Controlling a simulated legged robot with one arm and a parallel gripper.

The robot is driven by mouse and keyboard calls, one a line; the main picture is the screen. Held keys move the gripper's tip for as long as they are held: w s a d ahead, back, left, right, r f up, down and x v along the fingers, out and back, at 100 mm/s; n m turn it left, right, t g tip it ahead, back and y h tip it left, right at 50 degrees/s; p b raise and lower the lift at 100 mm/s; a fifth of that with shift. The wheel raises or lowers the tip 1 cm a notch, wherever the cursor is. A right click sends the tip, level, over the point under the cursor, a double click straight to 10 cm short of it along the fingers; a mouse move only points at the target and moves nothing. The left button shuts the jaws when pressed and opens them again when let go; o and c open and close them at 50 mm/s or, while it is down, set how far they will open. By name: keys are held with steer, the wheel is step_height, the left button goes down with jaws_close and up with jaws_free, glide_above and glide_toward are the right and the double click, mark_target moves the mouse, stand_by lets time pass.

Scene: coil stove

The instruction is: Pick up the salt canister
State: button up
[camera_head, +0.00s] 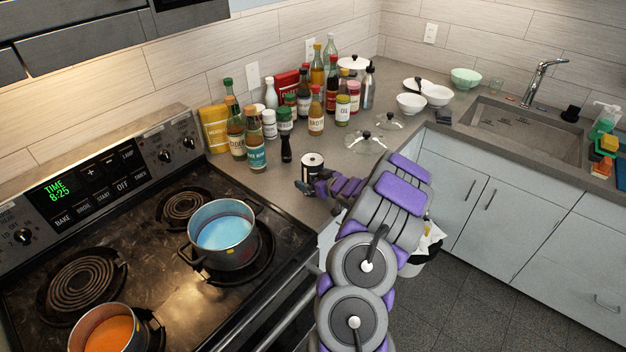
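A small canister (313,163) with a white top and a dark band stands upright on the grey counter near its front edge, just right of the stove. It looks like the salt canister, but I cannot read its label. My gripper (307,187) is low at the canister's base, reaching in from the right, and overlaps its lower part in the picture. My gripper is small and partly turned away. I cannot tell whether its fingers touch the canister or are around it.
A dark pepper mill (286,149) stands close left of the canister, with several bottles and jars behind. Glass lids (364,143) lie to the right. A blue-filled pot (224,232) and an orange-filled pot (107,331) sit on the stove.

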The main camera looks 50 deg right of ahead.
steer(key=c, duration=1.6)
steer(key=shift+o, duration=0.2)
steer(key=shift+r, duration=0.1)
